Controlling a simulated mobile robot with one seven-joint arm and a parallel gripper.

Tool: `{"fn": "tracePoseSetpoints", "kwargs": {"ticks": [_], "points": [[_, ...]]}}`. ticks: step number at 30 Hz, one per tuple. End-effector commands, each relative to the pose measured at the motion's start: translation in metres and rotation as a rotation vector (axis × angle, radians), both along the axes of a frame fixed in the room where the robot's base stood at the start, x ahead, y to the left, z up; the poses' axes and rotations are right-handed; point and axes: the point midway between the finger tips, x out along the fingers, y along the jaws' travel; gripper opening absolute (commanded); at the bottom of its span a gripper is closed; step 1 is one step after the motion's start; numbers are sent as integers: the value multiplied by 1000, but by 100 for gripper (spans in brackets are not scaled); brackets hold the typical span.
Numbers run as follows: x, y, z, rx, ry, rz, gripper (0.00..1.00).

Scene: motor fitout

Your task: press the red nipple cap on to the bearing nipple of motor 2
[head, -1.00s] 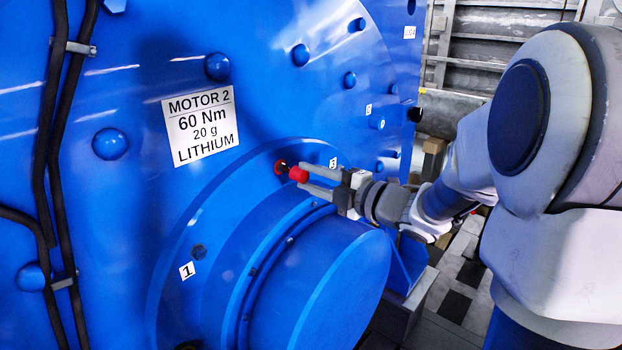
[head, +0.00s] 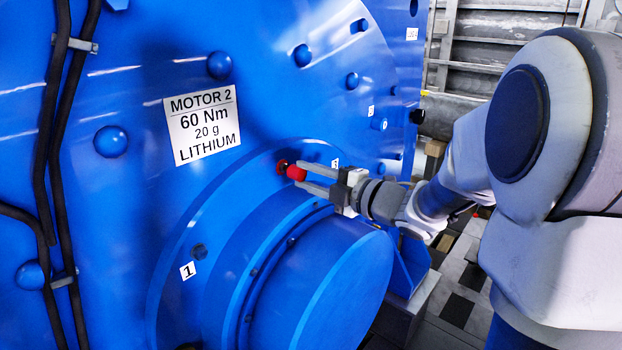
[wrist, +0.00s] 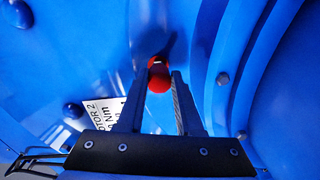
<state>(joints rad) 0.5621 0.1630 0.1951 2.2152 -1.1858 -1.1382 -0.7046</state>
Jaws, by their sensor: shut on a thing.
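The red nipple cap (head: 297,173) is held at the tips of my gripper (head: 305,177), whose two grey fingers are shut on it. In the wrist view the red cap (wrist: 159,76) sticks out between the fingertips of my gripper (wrist: 160,85). Motor 2 (head: 150,270) is the large blue housing with a white label. Just left of the cap, on the motor face, is a small dark spot with a red rim (head: 281,167), at the likely nipple place. The cap is very close to it; I cannot tell whether they touch. The nipple itself is not clearly seen.
A round blue bearing cover (head: 320,285) bulges out below my gripper. Blue domed bolts (head: 111,141) stud the face. Black cables (head: 52,130) run down the left.

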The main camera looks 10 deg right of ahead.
Motion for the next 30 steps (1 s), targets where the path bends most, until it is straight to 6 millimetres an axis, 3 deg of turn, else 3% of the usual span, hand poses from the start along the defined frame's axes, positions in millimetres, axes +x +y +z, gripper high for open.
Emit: {"fn": "tracePoseSetpoints", "kwargs": {"ticks": [24,25,30], "points": [[17,12,0,0,0,1,0],[17,12,0,0,0,0,38],[16,12,0,1,1,0,68]]}}
